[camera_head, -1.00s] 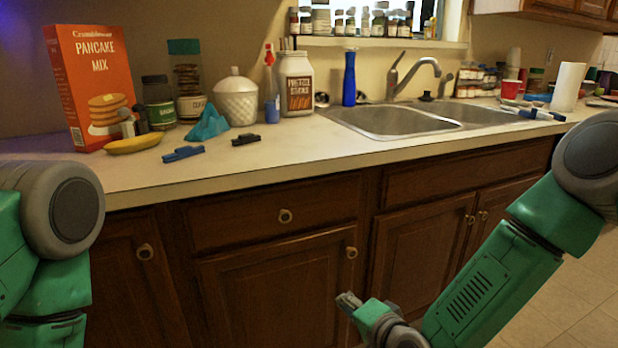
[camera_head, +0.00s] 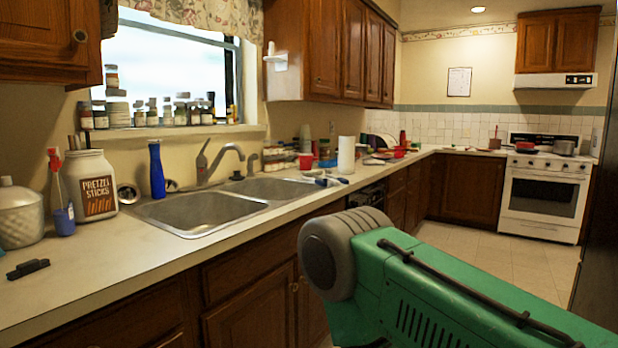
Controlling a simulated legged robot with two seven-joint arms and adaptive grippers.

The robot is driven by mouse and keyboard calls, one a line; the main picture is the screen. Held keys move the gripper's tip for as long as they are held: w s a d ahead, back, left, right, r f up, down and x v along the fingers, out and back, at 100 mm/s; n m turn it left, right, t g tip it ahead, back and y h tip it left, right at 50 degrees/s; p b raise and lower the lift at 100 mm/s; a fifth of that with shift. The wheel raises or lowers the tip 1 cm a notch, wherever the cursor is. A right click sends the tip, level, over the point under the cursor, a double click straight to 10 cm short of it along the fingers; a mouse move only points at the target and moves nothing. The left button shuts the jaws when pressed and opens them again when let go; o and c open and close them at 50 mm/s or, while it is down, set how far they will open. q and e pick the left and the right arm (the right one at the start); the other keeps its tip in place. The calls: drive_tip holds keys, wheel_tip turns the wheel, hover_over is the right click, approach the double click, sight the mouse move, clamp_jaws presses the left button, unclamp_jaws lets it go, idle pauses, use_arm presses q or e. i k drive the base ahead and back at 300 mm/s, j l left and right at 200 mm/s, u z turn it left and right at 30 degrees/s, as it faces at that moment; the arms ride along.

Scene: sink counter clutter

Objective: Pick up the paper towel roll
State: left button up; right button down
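The paper towel roll (camera_head: 346,155) is a white upright cylinder on the counter, to the right of the double sink and well beyond my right arm. Nothing of mine touches it. My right arm shows as green and grey links at the lower right, but its gripper is outside the picture. My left arm and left gripper are not in view.
The sink (camera_head: 200,212) lies between the near counter and the roll. A blue bottle (camera_head: 157,170), a pretzel jar (camera_head: 91,184) and a red cup (camera_head: 305,161) stand along the counter. A white stove (camera_head: 543,188) is at the far right. Floor (camera_head: 470,247) is open ahead.

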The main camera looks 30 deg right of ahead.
sight(346, 144)
drive_tip(key=z, duration=1.25)
drive_tip(key=i+l+z, duration=0.2)
drive_tip(key=i+z, duration=0.2)
drive_tip(key=i, duration=0.85)
drive_tip(key=i+j+z, duration=0.15)
drive_tip(key=i+z, duration=0.25)
drive_tip(key=i, duration=0.85)
